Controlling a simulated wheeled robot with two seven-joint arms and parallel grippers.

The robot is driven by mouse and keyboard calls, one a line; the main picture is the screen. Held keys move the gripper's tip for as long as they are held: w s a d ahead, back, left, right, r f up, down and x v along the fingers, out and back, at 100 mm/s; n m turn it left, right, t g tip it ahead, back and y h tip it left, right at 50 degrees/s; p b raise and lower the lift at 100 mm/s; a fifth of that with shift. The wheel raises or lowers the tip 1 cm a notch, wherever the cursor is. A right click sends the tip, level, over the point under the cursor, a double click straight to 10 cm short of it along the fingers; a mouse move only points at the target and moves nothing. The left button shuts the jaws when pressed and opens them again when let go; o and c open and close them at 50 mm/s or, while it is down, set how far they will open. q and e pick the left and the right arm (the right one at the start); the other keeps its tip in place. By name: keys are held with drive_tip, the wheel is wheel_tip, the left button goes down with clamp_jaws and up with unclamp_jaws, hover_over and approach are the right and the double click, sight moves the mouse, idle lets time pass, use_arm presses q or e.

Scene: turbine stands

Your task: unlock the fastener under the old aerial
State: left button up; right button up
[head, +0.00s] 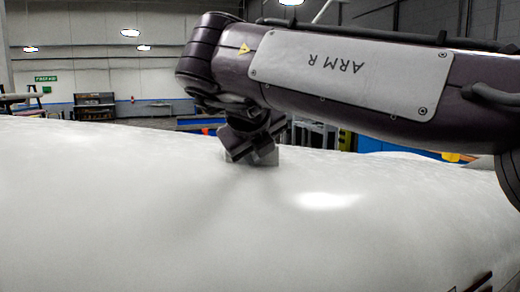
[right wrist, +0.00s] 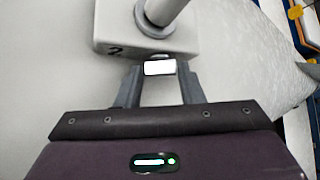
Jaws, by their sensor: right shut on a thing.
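The old aerial shows in the right wrist view as a pale grey base block (right wrist: 118,30) marked "2", with a round post (right wrist: 168,8) rising from a collar. A small fastener with a bright white face (right wrist: 160,68) sits at the block's near edge. My right gripper (right wrist: 160,72) is shut on this fastener, one finger on each side. In the head view my right gripper (head: 250,150) is low at the white curved surface, beside a grey block (head: 268,157). My arm hides most of the aerial there.
The broad white curved surface (head: 120,200) fills the foreground and is clear to the left. Behind it are a workbench (head: 95,107), blue barriers and a hall wall. Yellow and blue items (right wrist: 296,14) lie beyond the surface's edge in the wrist view.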

drive_tip(key=o, duration=1)
drive_tip(key=shift+d, duration=0.1)
